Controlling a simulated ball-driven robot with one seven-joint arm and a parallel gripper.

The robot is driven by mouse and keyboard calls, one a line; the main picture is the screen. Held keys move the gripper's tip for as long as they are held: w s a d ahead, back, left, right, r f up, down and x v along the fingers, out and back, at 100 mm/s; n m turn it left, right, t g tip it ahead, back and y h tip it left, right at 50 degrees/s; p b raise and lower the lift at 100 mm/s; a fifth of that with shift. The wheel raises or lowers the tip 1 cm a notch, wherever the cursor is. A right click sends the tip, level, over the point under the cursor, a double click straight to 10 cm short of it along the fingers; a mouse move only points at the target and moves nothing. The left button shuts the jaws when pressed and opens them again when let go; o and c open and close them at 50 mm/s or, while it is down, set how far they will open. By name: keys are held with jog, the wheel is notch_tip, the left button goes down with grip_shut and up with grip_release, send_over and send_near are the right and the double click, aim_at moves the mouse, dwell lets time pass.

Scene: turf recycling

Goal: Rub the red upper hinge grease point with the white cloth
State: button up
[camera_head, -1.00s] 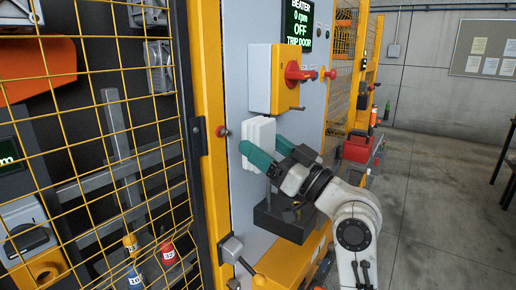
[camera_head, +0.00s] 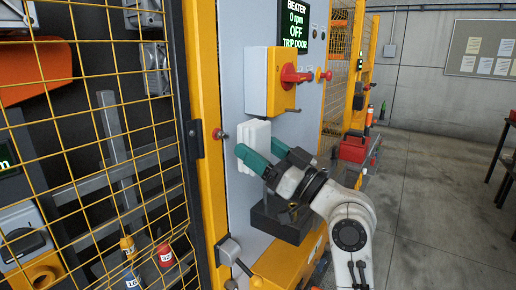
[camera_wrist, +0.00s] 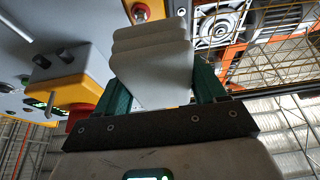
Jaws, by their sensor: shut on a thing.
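The red upper hinge grease point (camera_head: 218,134) is a small red knob on the yellow door post, beside a black hinge. A red round knob on a yellow part, likely the same point, shows at the top of the wrist view (camera_wrist: 141,12). My gripper (camera_head: 259,153) has teal fingers shut on the white cloth (camera_head: 249,134), a folded, layered block. The cloth also fills the middle of the wrist view (camera_wrist: 152,60). In the head view the cloth is just right of the grease point, with a small gap between them. Its lower part is hidden by my fingers.
A yellow and grey switch box (camera_head: 270,82) with a red handle (camera_head: 294,76) juts out above my gripper. A yellow mesh door (camera_head: 95,170) stands at left. A dark block (camera_head: 280,219) sits below my gripper.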

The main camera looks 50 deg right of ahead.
jog(key=shift+w+a+f, duration=0.1)
jog(key=shift+w, duration=2.4)
jog(key=shift+w+b, duration=0.35)
jog(key=shift+w, duration=0.7)
jog(key=d+b, duration=0.3)
jog(key=d, duration=0.1)
jog(key=shift+w, duration=0.1)
jog(key=shift+y, duration=0.4)
jog(key=shift+w+a+p, duration=0.15)
jog(key=shift+a+p, duration=0.25)
jog(key=shift+a, duration=1.75)
